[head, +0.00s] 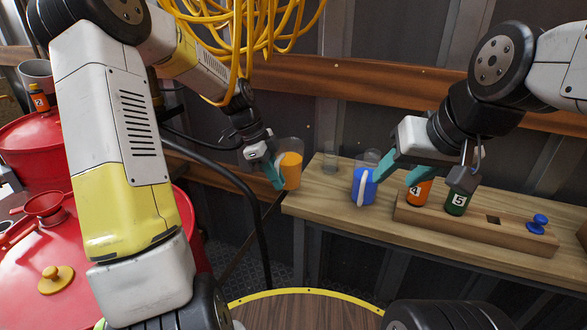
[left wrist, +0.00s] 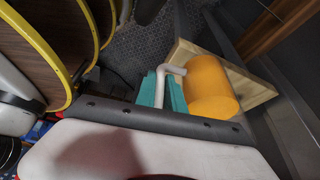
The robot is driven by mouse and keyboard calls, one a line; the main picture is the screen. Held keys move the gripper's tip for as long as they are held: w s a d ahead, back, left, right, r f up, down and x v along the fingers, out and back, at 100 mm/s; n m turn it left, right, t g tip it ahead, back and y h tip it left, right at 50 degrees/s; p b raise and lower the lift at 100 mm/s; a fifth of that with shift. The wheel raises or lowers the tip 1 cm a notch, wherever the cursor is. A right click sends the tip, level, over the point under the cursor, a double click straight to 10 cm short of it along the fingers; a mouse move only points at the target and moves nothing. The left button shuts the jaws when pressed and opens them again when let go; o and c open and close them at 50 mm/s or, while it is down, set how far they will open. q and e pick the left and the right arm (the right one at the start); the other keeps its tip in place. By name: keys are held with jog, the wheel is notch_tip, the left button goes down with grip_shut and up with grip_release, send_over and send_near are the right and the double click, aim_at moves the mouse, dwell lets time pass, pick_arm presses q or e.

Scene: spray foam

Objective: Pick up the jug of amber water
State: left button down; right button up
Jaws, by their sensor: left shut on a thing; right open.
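The jug of amber water (head: 291,170) is a clear jug with orange liquid, at the left end of the wooden table. My left gripper (head: 275,173) is at its left side, with teal fingers shut on the jug's handle. In the left wrist view the orange jug (left wrist: 212,88) lies right of the teal fingers (left wrist: 168,92), and its pale handle (left wrist: 164,76) runs in between them. I cannot tell whether the jug's base touches the table. My right gripper (head: 428,170) is open over the table, beside a blue jug (head: 364,187).
The wooden table (head: 325,196) also holds an empty clear glass (head: 329,160) and a wooden rack (head: 470,232) with orange bottle 4 (head: 419,192), green bottle 5 (head: 456,203) and a blue knob (head: 539,222). Red drums (head: 110,270) stand left. Yellow cable (head: 250,30) hangs above.

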pick_arm(q)
jog(key=shift+s+a+r, duration=0.1)
jog(key=shift+s+a, duration=0.2)
jog(key=shift+a, duration=0.45)
jog(key=shift+s+a+r, duration=0.1)
jog(key=shift+s+a, duration=0.15)
jog(key=shift+a, duration=0.5)
jog(key=shift+s+a+r, duration=0.1)
jog(key=shift+s+a, duration=0.2)
jog(key=shift+a, duration=0.45)
jog(key=shift+a, duration=0.15)
jog(key=w+r+n+t+y, duration=0.3)
jog(key=w+r+n+t, duration=0.1)
jog(key=n, duration=1.1)
jog(key=shift+w+a+r+n+t, duration=0.2)
jog(key=shift+w+a+n+t, duration=0.15)
jog(key=shift+w, duration=0.5)
jog(key=shift+y, duration=0.3)
